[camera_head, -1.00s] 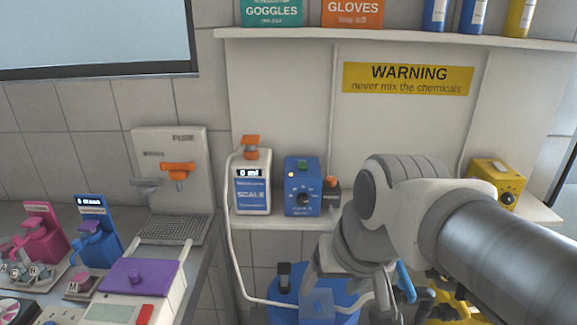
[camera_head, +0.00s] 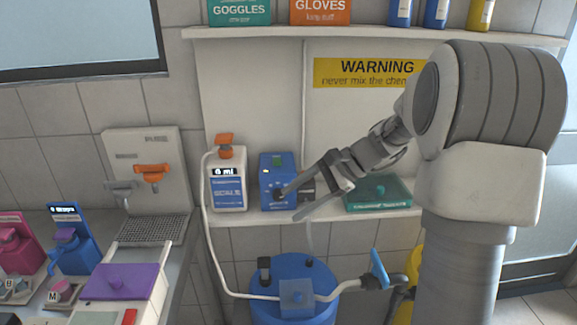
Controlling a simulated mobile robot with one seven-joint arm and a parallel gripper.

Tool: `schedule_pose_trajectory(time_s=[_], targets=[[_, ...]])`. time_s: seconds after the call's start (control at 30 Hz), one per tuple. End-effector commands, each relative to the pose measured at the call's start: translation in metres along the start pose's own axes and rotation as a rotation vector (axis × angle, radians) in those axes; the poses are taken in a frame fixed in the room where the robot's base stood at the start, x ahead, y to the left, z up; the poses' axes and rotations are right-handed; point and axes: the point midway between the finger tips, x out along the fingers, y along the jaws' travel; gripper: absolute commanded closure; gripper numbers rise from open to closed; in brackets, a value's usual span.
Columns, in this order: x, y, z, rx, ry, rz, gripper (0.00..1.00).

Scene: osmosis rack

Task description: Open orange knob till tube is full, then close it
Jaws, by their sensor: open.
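An orange knob (camera_head: 152,174) is on the grey wall dispenser (camera_head: 155,143) at the left, beside a grey tap handle (camera_head: 121,191). A white hose (camera_head: 213,245) runs from this unit down to the blue barrel. My gripper (camera_head: 295,202) is open and empty in front of the blue box with a dark dial (camera_head: 276,172), right of the scale unit. Contact with the box cannot be told. I cannot make out a separate tube to be filled.
The blue barrel (camera_head: 306,267) stands on the floor below the shelf. A teal case (camera_head: 380,193) lies on the shelf behind my arm. A purple-lidded box (camera_head: 117,283) and a blue device (camera_head: 72,246) stand on the left counter.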

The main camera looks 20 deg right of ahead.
Motion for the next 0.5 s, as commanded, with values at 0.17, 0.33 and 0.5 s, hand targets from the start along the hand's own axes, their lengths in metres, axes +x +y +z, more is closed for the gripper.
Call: schedule_pose_trajectory(time_s=[0.17, 0.33, 0.5], targets=[[-0.014, -0.022, -0.051, 0.198, -0.113, -0.129, 0.28], [-0.030, -0.034, -0.102, 0.366, -0.225, -0.260, 0.28], [-0.050, -0.037, -0.155, 0.516, -0.339, -0.399, 0.28]])
